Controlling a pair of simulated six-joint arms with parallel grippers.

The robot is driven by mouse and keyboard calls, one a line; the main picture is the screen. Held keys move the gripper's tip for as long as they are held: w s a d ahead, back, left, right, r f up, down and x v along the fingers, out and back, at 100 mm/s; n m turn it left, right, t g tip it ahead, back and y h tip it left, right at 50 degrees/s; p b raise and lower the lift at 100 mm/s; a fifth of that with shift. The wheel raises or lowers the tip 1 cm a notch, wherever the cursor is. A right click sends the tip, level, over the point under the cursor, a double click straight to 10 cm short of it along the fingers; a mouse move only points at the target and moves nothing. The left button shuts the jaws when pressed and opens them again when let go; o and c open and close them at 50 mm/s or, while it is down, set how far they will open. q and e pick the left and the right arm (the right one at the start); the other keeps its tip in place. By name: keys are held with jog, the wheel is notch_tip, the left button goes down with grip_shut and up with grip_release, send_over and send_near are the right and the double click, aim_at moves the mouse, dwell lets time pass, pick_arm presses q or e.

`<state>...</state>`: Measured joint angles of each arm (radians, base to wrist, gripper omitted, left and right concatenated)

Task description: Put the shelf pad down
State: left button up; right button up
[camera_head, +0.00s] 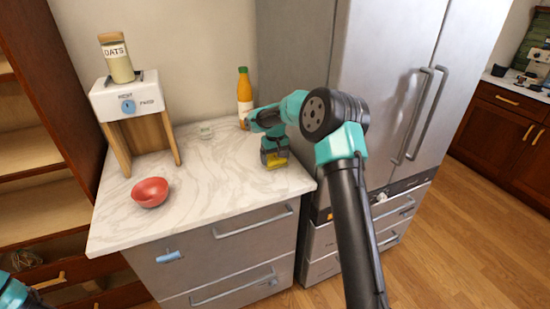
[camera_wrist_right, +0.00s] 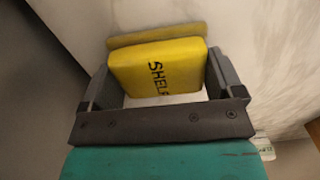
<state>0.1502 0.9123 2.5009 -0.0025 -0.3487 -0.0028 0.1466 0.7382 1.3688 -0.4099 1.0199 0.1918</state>
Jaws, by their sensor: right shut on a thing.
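The shelf pad (camera_head: 277,162) is a small yellow block over the right part of the marble counter. In the right wrist view the shelf pad (camera_wrist_right: 158,70) sits between the two dark fingers, with black letters starting "SHELF" on its face. My right gripper (camera_head: 273,154) points down and is shut on it. A second yellow strip shows just beyond the pad against the pale marble; I cannot tell if it is a reflection. I cannot tell whether the pad touches the counter (camera_head: 228,185). My left gripper is out of view.
An orange bottle (camera_head: 244,95) stands behind my right gripper, near the wall. A red bowl (camera_head: 150,192) and a white dispenser (camera_head: 126,98) with an oats jar (camera_head: 117,60) stand left. The counter's middle is clear. The fridge (camera_head: 385,90) rises at right.

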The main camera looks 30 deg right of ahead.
aim_at(275, 157)
jog(key=shift+f, duration=0.15)
jog(key=o, duration=0.7)
jog(key=shift+c, duration=0.2)
notch_tip(275, 157, up, 12)
dwell(0.4)
